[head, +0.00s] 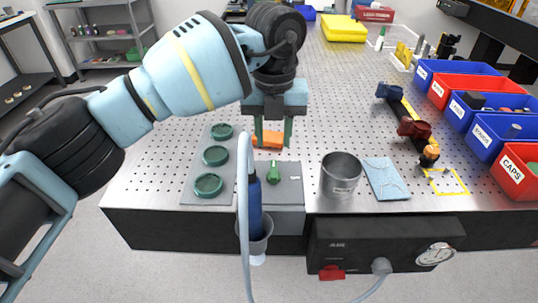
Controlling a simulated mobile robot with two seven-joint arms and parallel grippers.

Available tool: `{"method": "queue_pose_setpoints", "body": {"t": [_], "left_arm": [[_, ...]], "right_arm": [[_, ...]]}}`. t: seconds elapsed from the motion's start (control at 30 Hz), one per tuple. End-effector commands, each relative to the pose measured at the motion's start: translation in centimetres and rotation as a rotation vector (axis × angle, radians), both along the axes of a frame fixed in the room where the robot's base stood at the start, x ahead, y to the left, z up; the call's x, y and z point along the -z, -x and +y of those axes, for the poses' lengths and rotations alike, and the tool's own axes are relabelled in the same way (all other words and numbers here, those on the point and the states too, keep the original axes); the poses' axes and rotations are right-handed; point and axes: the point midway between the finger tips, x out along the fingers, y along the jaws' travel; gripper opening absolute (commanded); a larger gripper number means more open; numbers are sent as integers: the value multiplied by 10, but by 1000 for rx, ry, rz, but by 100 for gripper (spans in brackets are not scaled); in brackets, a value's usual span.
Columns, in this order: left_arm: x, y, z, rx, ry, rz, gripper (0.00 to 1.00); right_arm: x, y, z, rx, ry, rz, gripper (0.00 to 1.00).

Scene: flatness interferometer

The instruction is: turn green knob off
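The green knob (273,173) sits on a flat grey plate (288,190) at the front edge of the perforated table. Its handle points roughly away from me, towards the back of the table. My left gripper (273,145) is just behind and above the knob, pointing down. Its two fingers are apart, with a gap between them, and do not touch the knob. An orange item (266,140) shows at and between the fingers, seemingly on the table behind them; I cannot tell whether they touch it. My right gripper is out of view.
Several green round pieces (208,185) lie on a plate to the left. A metal cup (341,176) stands to the right. A black AIR box (390,246) with a red handle hangs at the front.

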Motion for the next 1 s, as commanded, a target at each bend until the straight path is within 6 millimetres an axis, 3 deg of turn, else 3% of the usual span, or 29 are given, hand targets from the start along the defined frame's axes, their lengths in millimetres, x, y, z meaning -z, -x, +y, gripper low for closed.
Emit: {"method": "queue_pose_setpoints", "body": {"t": [0.17, 0.6, 1.0], "left_arm": [[8, 0, 0, 1, 0, 2, 36], [67, 0, 0, 1, 2, 1, 36], [78, 0, 0, 2, 2, 0, 36]], "right_arm": [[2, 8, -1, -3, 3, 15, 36], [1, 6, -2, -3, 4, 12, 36], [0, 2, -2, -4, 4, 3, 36]]}}
